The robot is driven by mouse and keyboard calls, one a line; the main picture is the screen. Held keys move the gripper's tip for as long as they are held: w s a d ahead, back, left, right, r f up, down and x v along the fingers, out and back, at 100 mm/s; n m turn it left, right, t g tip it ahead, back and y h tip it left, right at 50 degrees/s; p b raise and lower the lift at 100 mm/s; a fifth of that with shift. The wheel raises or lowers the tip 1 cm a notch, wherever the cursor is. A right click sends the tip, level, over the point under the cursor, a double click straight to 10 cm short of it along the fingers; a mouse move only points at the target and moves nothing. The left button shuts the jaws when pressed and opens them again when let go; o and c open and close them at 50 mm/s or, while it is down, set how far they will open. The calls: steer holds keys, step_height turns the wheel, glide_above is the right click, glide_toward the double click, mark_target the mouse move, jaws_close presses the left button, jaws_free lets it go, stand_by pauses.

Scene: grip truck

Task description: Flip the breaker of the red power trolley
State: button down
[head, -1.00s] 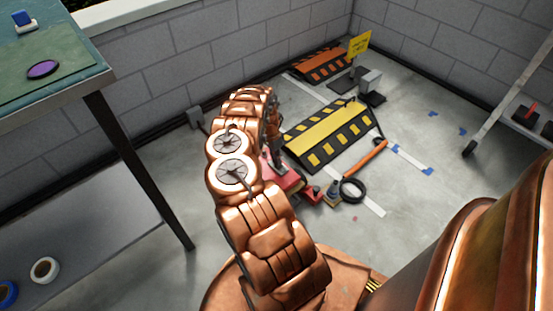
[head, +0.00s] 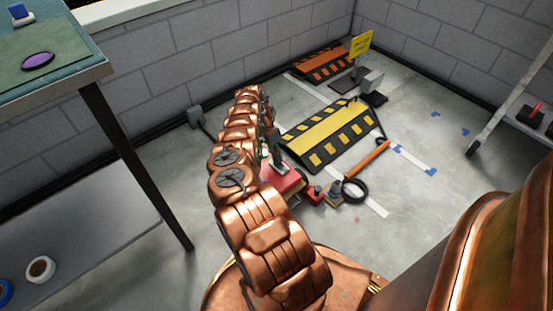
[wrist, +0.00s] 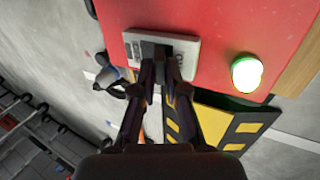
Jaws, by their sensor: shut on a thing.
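The red power trolley (wrist: 228,28) fills the upper part of the wrist view, and part of its red body (head: 284,178) shows beside my arm in the head view. A pale breaker plate (wrist: 188,50) with dark markings sits on its red face. My gripper (wrist: 163,72) is at the plate, with its fingers shut around the dark breaker lever (wrist: 158,50). The fingers hide much of the lever, so its position is hard to read. A round lamp (wrist: 246,73) to the right of the plate glows green.
A yellow-black ramp (head: 333,133) lies beyond the trolley, with an orange-black one (head: 322,66) and a yellow sign (head: 361,43) behind. A workbench (head: 75,75) stands left.

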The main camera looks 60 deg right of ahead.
steer(key=shift+d+f+b, duration=0.1)
steer(key=shift+d+b, duration=0.05)
steer(key=shift+b, duration=0.2)
steer(key=shift+w+a+g, duration=0.2)
steer(key=shift+a+g, duration=0.2)
steer(key=c, duration=1.2)
jaws_free()
steer(key=shift+d, duration=0.1)
steer(key=shift+w+d+r, duration=0.1)
steer(key=shift+w+r, duration=0.1)
steer(key=shift+r, duration=0.35)
steer(key=v, duration=0.6)
steer(key=shift+r, duration=0.15)
steer(key=shift+w, duration=0.15)
